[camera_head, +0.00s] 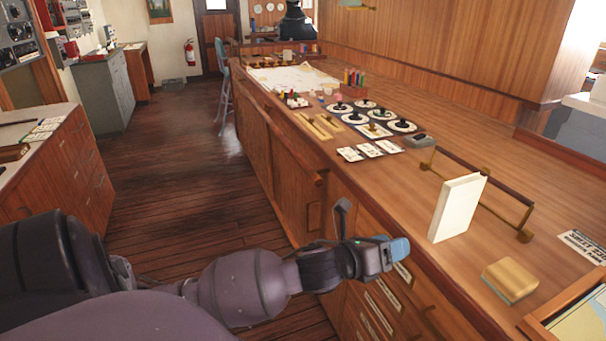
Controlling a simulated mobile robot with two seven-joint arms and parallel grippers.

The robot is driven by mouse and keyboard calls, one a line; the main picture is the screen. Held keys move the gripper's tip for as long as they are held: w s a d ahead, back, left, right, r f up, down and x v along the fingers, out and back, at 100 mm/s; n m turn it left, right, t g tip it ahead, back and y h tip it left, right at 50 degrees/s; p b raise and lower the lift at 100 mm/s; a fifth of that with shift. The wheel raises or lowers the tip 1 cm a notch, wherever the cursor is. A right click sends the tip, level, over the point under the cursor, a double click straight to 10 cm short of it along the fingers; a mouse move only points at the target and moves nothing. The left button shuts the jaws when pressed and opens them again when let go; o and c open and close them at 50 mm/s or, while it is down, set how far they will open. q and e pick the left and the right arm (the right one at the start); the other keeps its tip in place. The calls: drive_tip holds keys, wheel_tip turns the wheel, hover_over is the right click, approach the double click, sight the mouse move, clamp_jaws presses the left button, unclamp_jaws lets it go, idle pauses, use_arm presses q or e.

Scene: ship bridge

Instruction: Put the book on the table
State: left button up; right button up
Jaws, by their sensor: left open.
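A white book (458,208) stands upright on the wooden counter (400,195), close to its front edge and beside a brass-and-wood rail. My left gripper (385,256) is open and appears empty, by the counter's front edge to the left of the book and apart from it. The book's far side is hidden. My left arm reaches in from the lower left. My right gripper does not show.
A yellowish block (510,280) lies on the counter right of the book. The rail (485,180) stands behind the book. Cards (367,150), round black-and-white pieces (373,129) and a chart (292,79) lie farther back. The wooden floor (180,150) at left is clear.

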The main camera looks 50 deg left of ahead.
use_arm(q)
drive_tip(key=s+a+f+n+g+y, duration=0.2)
drive_tip(key=s+f+n+g+y, duration=0.3)
drive_tip(key=s+f+n, duration=1.7)
drive_tip(key=f+n, duration=0.1)
drive_tip(key=n, duration=0.8)
drive_tip(key=shift+s+f+n, duration=0.3)
drive_tip(key=shift+s, duration=0.05)
